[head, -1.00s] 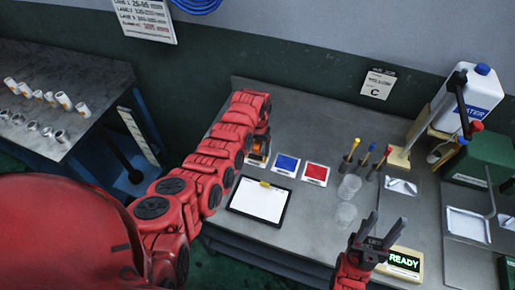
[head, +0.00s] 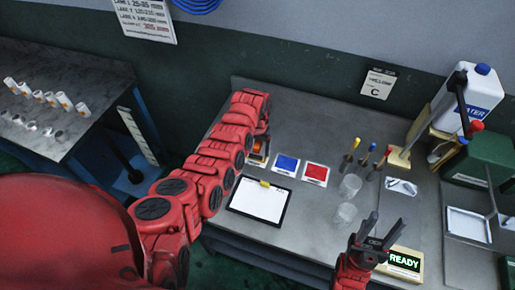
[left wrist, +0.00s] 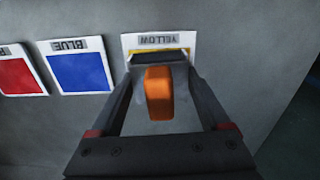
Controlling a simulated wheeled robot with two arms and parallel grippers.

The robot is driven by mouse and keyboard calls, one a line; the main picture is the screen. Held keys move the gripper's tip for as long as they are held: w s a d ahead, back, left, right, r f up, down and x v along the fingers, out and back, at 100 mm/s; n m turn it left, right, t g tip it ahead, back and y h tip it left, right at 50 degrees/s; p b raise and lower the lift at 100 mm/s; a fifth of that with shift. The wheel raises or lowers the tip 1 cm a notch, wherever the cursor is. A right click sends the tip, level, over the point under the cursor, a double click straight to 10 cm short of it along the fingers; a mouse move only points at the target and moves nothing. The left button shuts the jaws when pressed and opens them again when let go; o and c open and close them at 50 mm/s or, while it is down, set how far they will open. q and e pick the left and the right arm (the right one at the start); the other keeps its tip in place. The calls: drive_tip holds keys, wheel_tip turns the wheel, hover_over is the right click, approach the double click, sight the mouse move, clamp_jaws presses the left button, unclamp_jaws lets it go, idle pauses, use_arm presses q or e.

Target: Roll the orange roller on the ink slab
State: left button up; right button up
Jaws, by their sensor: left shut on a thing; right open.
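The orange roller (left wrist: 159,93) is between the fingers of my left gripper (left wrist: 160,72), which is shut on it. Its dark cylinder (left wrist: 160,57) lies over the slab labelled YELLOW (left wrist: 158,40), covering most of the yellow patch; I cannot tell whether it touches. In the head view my left arm partly hides the roller and the yellow slab (head: 256,161). The blue slab (head: 287,164) and red slab (head: 316,173) lie to the right of it. My right gripper (head: 382,228) is open and empty above the front right of the bench.
A clipboard (head: 261,202) lies in front of the slabs. Two clear cups (head: 348,186), several coloured-handled tools (head: 372,161), a READY box (head: 404,261) and a water jug (head: 467,95) stand to the right. A side table (head: 75,75) with small cylinders is at the left.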

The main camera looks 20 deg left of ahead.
sight(258, 143)
use_arm(q)
drive_tip(key=shift+r, duration=0.1)
wheel_tip(258, 143, up, 2)
drive_tip(key=shift+r+p, duration=0.1)
drive_tip(key=shift+p, duration=0.7)
drive_tip(key=shift+r+p, duration=1.05)
drive_tip(key=shift+r, duration=1.25)
